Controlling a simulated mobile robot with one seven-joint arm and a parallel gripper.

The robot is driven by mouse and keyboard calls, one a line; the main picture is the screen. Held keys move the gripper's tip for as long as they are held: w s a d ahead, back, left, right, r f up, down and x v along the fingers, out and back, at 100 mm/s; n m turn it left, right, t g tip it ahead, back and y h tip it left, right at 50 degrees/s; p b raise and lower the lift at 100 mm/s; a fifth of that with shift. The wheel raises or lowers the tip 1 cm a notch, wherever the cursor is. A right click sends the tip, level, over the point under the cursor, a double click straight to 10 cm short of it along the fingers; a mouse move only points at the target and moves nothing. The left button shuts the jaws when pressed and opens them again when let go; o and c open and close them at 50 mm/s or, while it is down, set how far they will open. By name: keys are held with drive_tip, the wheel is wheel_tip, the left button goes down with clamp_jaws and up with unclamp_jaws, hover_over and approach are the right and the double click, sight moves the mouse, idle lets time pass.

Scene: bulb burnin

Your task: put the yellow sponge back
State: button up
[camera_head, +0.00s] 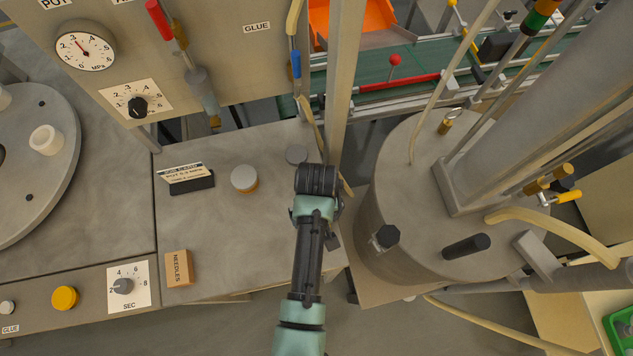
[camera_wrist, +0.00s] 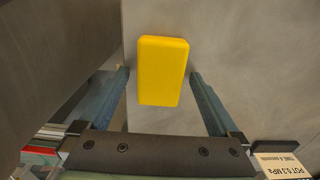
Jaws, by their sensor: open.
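The yellow sponge (camera_wrist: 162,70) shows in the wrist view as a rounded rectangular block against a grey surface. My gripper (camera_wrist: 160,76) is open, with one finger to the left of the sponge and one to the right. There is a gap on both sides, so the fingers do not appear to touch it. How far the fingertips are above the surface is hard to tell. In the head view my arm reaches over the right part of the grey bench (camera_head: 225,225). The sponge and fingertips are hidden there behind my wrist.
A sign card (camera_head: 185,178), a round lidded jar (camera_head: 244,179) and a needles box (camera_head: 179,268) stand on the bench left of my arm. A large grey tank (camera_head: 415,210) stands close on the right. A control panel (camera_head: 215,60) rises behind.

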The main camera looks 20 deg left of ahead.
wheel_tip(320, 180, up, 12)
drive_tip(key=shift+r, duration=0.15)
idle(0.3)
idle(0.5)
